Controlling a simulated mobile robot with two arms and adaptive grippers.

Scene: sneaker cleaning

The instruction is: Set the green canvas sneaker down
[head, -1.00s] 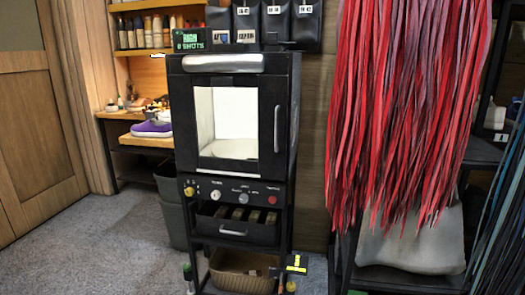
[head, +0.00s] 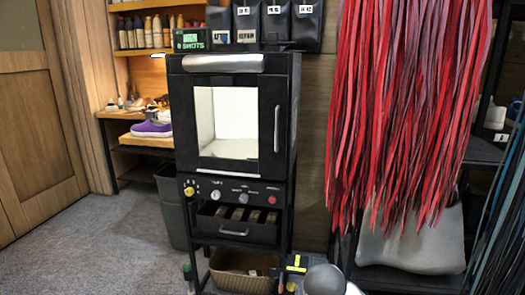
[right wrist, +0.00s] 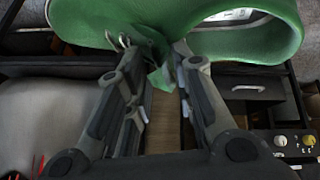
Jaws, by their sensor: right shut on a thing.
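The green canvas sneaker (right wrist: 248,48) fills the top of the right wrist view, with its opening toward the upper right. My right gripper (right wrist: 158,62) is shut on a green edge of it, and the sneaker is held up off any surface that I can make out. Part of the sneaker runs out of the top of the picture. The sneaker does not show in the head view. There, only a grey rounded part of my right arm shows at the bottom edge. My left gripper is in neither view.
A black cabinet with a lit window (head: 228,122) stands in the middle, with a drawer (head: 236,226) and a basket (head: 240,272) below. A purple shoe (head: 151,129) is on a wooden shelf at left. Red laces (head: 405,110) hang at right. The carpet (head: 110,245) at left is clear.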

